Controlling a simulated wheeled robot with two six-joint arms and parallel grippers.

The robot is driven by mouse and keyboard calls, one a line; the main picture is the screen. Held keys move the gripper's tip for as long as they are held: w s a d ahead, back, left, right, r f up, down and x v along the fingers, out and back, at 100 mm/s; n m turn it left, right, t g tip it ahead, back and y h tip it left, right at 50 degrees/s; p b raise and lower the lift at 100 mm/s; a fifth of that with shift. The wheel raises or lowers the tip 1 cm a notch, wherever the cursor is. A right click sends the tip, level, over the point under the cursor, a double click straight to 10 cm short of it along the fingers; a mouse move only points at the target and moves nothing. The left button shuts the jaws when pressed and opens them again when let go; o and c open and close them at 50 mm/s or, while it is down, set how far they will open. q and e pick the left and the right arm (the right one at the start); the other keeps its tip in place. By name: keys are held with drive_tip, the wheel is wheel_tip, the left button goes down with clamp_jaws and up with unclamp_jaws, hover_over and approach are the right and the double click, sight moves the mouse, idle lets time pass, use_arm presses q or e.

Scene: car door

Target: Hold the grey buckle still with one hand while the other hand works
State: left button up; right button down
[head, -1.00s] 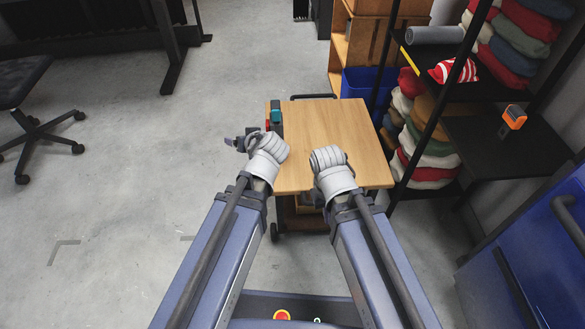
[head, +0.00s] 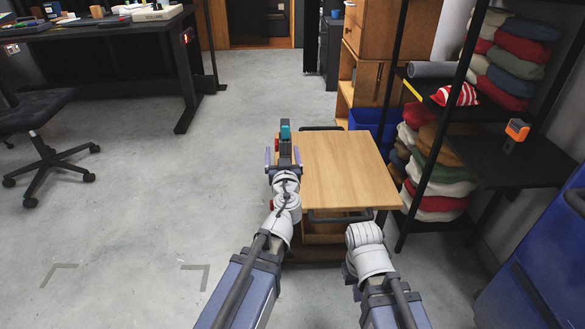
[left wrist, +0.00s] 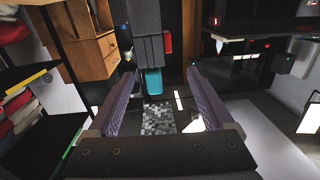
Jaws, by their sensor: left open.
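A dark grey block (head: 285,149), which may be the grey buckle, is at the far left edge of the wooden table top with a teal piece (head: 285,130) beyond it. In the left wrist view the grey block (left wrist: 149,48) is ahead, with the teal piece (left wrist: 153,82) at its lower end and a red part at its right side. My left gripper (head: 283,161) is open, its two purple fingers on either side of the grey block in the head view. I cannot tell whether they touch it.
The wooden table top (head: 346,172) is otherwise clear, with a dark handle at its front edge. A black shelf (head: 487,160) with folded cloths and an orange device (head: 516,132) stands right. An office chair (head: 52,165) stands left. Grey floor between is free.

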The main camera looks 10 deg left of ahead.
use_arm(q)
drive_tip(key=shift+d+f+h, duration=0.2)
drive_tip(key=shift+d+h, duration=0.1)
drive_tip(key=shift+d, duration=0.25)
drive_tip(key=x, duration=1.2)
drive_tip(key=shift+r, duration=0.15)
drive_tip(key=shift+c, duration=0.3)
clamp_jaws()
idle(1.9)
